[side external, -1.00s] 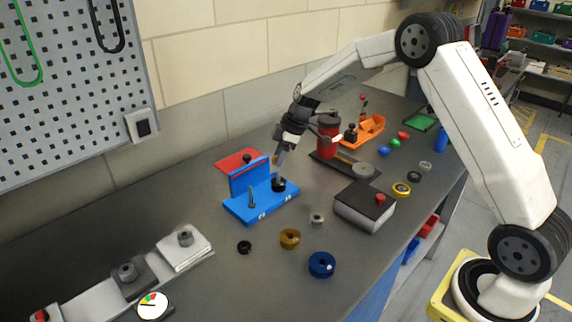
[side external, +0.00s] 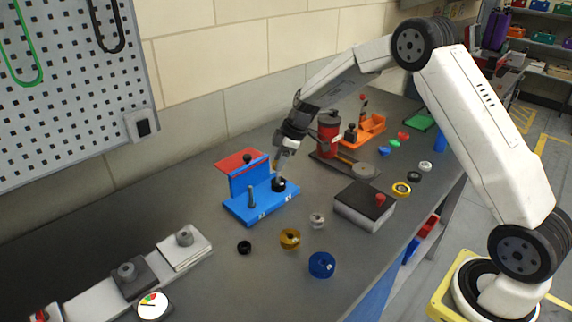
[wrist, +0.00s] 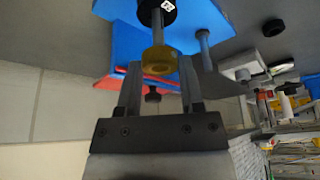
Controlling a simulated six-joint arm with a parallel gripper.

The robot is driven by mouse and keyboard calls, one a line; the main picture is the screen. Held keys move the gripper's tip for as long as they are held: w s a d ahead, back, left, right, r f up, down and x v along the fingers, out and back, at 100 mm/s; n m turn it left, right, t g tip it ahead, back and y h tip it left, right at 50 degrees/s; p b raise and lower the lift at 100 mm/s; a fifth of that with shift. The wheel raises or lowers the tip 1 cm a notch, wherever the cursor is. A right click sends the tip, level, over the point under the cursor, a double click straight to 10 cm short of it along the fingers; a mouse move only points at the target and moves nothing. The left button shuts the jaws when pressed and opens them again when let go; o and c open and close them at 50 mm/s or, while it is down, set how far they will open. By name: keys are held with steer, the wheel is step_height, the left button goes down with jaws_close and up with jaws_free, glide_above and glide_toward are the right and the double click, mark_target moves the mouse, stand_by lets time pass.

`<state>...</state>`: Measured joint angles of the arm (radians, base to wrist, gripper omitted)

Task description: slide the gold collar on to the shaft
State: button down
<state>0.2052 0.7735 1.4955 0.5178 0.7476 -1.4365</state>
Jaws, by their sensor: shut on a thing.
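The gold collar (wrist: 160,60) is between the fingertips of my gripper (wrist: 160,66) in the wrist view, and the gripper is shut on it. A grey shaft (wrist: 158,32) stands on a black, tagged base (wrist: 157,12) of the blue fixture (wrist: 215,14), in line with the collar. The collar is at the shaft's near end; I cannot tell how far around it the collar sits. In the side view my gripper (side external: 281,170) is just above the black base (side external: 279,186) on the blue fixture (side external: 262,206). The fingers hide the collar and shaft there.
A red plate (side external: 238,159) is behind. A brass ring (side external: 290,238), a blue ring (side external: 321,265) and a grey-black box (side external: 364,206) lie in front.

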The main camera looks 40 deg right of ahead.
steer(key=shift+f, duration=1.15)
stand_by(0.9)
steer(key=shift+c, duration=0.7)
jaws_free()
steer(key=shift+r, duration=0.1)
steer(key=v, duration=0.7)
steer(key=shift+s+r, duration=0.15)
steer(key=shift+r, duration=0.1)
steer(key=shift+d, duration=0.1)
steer(key=s+a+m+h, duration=0.1)
steer(key=s+a+m, duration=0.1)
steer(key=s, duration=0.6)
steer(key=s+a+f+m+h, duration=0.1)
steer(key=s+a+m, duration=0.2)
steer(key=s, duration=0.6)
steer(key=s+a+f+m+h, duration=0.1)
steer(key=s+a+m, duration=0.1)
steer(key=s+m, duration=0.3)
steer(key=s, duration=0.3)
steer(key=shift+s+a, duration=0.25)
steer(key=shift+a, duration=0.1)
